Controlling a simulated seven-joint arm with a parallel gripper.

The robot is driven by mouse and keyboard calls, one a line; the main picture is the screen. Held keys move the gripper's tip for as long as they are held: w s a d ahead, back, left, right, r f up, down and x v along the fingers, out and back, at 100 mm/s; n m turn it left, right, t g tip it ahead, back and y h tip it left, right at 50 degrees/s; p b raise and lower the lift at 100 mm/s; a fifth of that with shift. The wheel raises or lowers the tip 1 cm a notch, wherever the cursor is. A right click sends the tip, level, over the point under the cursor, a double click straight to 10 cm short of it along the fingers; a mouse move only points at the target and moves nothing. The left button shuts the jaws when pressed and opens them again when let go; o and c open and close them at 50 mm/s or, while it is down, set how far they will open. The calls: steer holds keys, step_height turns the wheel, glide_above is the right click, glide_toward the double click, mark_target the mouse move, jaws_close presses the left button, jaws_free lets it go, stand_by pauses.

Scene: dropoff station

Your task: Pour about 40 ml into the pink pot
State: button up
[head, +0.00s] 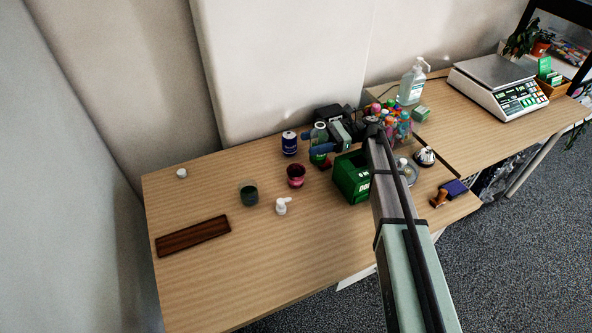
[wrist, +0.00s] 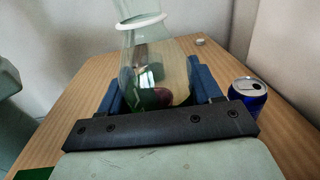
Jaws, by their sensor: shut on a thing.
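My gripper (head: 318,141) is at the back of the table, its blue fingers shut on a clear glass carafe (wrist: 150,60). In the wrist view the carafe stands between the fingers, with a pale ring round its neck. How much liquid it holds I cannot tell. The pink pot (head: 296,170), dark pink and open at the top, stands on the table in front and to the left of my gripper in the head view. The carafe is apart from it. In the wrist view, dark and reddish shapes show through the glass.
A blue can (head: 289,144) stands close left of my gripper. A dark green pot (head: 249,197) and a white bottle-like item (head: 282,207) stand near the pink pot. A green box (head: 351,178) is to the right. A brown tray (head: 192,236) lies front left.

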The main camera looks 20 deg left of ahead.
mark_target(310, 158)
steer(key=shift+s+a+f+n+t+h, duration=0.1)
steer(key=shift+s+n+t+h, duration=0.1)
steer(key=shift+t+h, duration=0.45)
steer(key=shift+s+a+n+t+h, duration=0.1)
steer(key=shift+s+n+t+h, duration=0.1)
steer(key=shift+t+h, duration=0.45)
steer(key=f+t+h, duration=0.2)
steer(key=f+n+t+h, duration=0.1)
steer(key=f+t+h, duration=0.1)
steer(key=t+h, duration=0.1)
steer(key=shift+w+d, duration=0.1)
steer(key=shift+w, duration=0.1)
steer(key=shift+w+d+r+t+h, duration=0.25)
steer(key=shift+t+h, duration=0.25)
steer(key=shift+t, duration=0.3)
steer(key=shift+w+f+n+t+h, duration=0.15)
steer(key=shift+n+t+h, duration=0.15)
steer(key=shift+t+h, duration=0.25)
steer(key=shift+w+d+t+h, duration=0.1)
steer(key=shift+t+h, duration=0.15)
steer(key=shift+t, duration=0.2)
steer(key=shift+f, duration=0.15)
